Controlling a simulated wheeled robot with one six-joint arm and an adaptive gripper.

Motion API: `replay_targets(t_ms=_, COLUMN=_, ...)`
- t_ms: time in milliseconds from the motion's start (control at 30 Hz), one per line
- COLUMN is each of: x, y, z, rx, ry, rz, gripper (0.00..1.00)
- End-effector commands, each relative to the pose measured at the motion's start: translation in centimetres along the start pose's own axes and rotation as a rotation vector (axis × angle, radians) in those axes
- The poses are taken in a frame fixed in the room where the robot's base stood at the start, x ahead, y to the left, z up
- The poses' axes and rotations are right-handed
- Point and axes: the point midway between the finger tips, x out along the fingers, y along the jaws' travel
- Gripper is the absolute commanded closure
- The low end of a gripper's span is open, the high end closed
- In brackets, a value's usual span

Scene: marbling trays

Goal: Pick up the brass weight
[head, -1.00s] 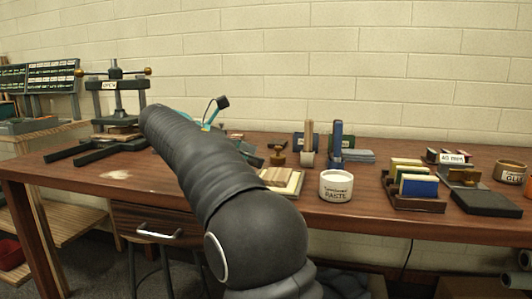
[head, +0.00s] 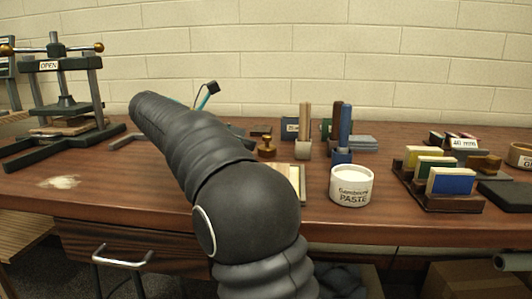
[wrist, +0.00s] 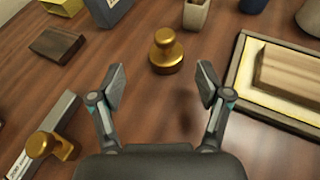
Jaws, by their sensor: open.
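The brass weight (wrist: 166,52) stands upright on the wooden table in the wrist view, a round base with a knob on top. It also shows in the head view (head: 267,147), just right of my arm. My gripper (wrist: 161,82) is open and empty in the wrist view. Its two fingers are spread wide, and the weight stands beyond the fingertips, roughly in line with the gap between them. In the head view my gripper is hidden behind my arm.
A framed board with a wooden block (wrist: 288,72) lies close to the right finger. A metal bar with a brass knob (wrist: 43,146) lies at left, and a dark wooden block (wrist: 56,44) beyond it. A paste jar (head: 351,186) and card rack (head: 440,185) stand to the right.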

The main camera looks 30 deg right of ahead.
Motion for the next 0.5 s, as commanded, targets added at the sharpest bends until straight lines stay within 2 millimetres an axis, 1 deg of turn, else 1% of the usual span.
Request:
replay_targets(t_ms=33, x=0.6, y=-0.1, z=0.0, rx=0.001, ry=0.0, rz=-0.002, gripper=0.23)
replay_targets(t_ms=100, x=1.0, y=-0.1, z=0.0, rx=0.002, ry=0.0, rz=-0.003, gripper=0.23)
replay_targets(t_ms=267, x=1.7, y=-0.1, z=0.1, rx=0.001, ry=0.0, rz=-0.003, gripper=0.23)
replay_targets(t_ms=367, x=2.7, y=-0.4, z=0.1, rx=0.002, ry=0.0, rz=-0.005, gripper=0.23)
replay_targets(t_ms=500, x=4.6, y=-0.9, z=0.2, rx=0.003, ry=0.0, rz=-0.006, gripper=0.23)
